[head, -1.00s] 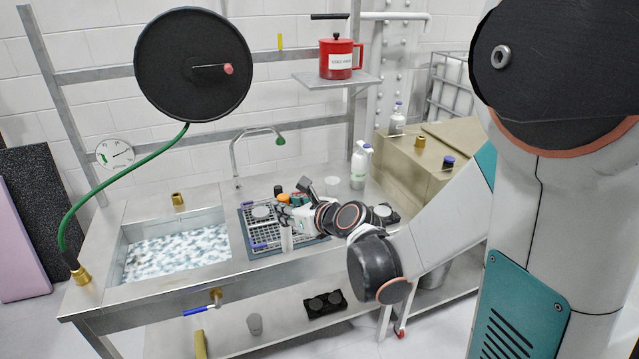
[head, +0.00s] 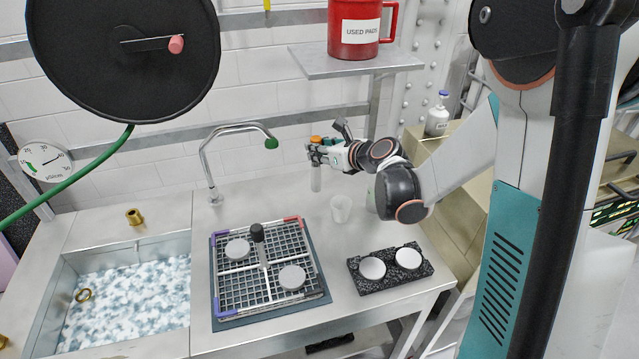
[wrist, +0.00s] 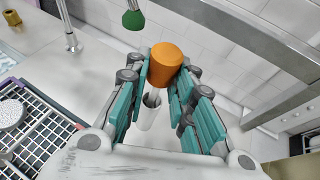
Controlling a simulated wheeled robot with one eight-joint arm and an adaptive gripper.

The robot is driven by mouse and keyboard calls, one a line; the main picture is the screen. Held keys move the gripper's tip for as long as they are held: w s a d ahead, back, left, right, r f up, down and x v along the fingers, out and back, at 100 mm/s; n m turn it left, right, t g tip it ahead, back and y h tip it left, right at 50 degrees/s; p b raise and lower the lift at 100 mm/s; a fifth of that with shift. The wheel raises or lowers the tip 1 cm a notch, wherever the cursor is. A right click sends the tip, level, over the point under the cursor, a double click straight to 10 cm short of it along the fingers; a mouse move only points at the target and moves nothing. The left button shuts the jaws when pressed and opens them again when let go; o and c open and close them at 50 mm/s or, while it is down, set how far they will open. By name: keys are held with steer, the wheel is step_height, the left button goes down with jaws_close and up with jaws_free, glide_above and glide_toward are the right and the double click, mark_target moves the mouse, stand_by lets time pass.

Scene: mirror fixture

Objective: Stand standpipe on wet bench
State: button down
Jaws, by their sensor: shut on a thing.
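My gripper (head: 318,154) is shut on the standpipe (head: 316,180), a pale grey tube with an orange top. The standpipe hangs upright in the air above the back of the wet bench (head: 290,203), right of the tap. In the wrist view its orange top (wrist: 166,64) sits between the teal fingers. A pale cylinder with a dark opening shows below it; I cannot tell whether this is the tube or the cup. The tube's lower end appears clear of the steel top.
A translucent cup (head: 341,208) stands close below my gripper. A grid rack (head: 228,300) with discs and a black knob lies left. A black block (head: 425,268) with two discs is right. The tap (head: 205,165) and filled sink (head: 130,295) are further left.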

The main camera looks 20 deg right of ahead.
mark_target(319, 168)
steer(key=shift+s+f+b, duration=0.1)
steer(key=shift+f+b, duration=1)
steer(key=shift+f, duration=2.05)
steer(key=shift+f, duration=0.15)
steer(key=c, duration=1.4)
jaws_free()
steer(key=shift+o, duration=0.2)
steer(key=shift+s+r, duration=0.1)
steer(key=shift+r, duration=0.2)
steer(key=p+v, duration=0.3)
steer(key=v, duration=0.8)
steer(key=shift+s, duration=0.35)
steer(key=shift+d, duration=0.15)
